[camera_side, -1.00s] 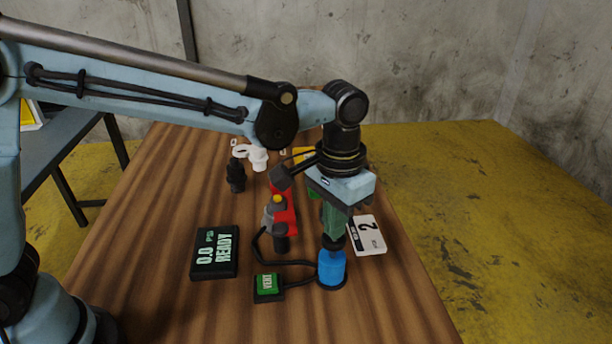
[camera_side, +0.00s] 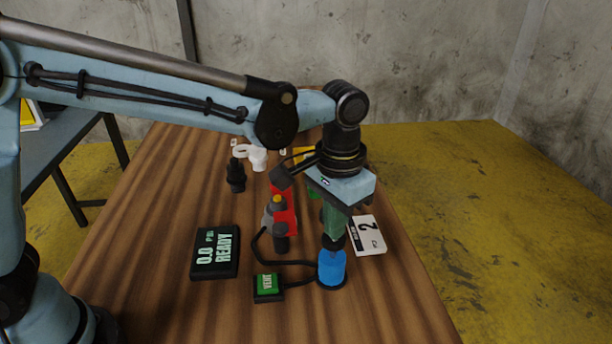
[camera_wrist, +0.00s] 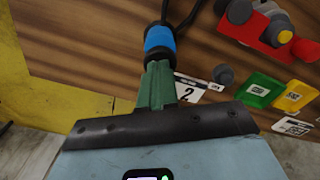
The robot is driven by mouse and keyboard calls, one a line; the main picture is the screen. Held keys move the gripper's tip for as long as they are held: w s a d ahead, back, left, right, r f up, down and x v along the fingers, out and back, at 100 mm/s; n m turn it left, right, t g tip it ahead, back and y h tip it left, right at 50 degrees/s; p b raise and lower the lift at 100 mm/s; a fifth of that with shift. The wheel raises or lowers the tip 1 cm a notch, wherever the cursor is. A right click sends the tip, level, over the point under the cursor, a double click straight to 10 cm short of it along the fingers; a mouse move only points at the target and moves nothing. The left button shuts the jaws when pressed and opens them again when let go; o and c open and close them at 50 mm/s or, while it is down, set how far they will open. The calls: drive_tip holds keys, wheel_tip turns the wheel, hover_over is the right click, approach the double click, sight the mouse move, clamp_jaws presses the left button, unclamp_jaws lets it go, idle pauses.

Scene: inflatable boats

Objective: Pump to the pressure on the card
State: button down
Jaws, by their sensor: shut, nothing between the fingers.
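My gripper (camera_side: 334,240) points down, its green fingers shut and empty, right above the blue pump (camera_side: 332,268). In the wrist view the fingers (camera_wrist: 157,66) line up with the blue pump (camera_wrist: 159,38); I cannot tell whether they touch it. The white card (camera_side: 368,236) with a large 2 lies flat to the right of the pump, and it also shows in the wrist view (camera_wrist: 188,90). The black gauge display (camera_side: 215,252) reads 0.0 PSI READY. The green VENT button (camera_side: 267,284) sits on a black box left of the pump, joined by a hose.
A red piece (camera_side: 284,208) with grey and yellow valve parts stands behind the pump. A black fitting (camera_side: 236,176) and white fittings (camera_side: 258,158) stand farther back. Green (camera_wrist: 258,90) and yellow (camera_wrist: 294,95) tags lie near the card. The table's front left is clear.

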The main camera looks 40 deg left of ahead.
drive_tip(key=shift+f, duration=0.15)
idle(0.3)
drive_tip(key=shift+f, duration=1.2)
drive_tip(key=shift+r, duration=2.05)
drive_tip(key=shift+f, duration=0.1)
idle(0.8)
idle(0.6)
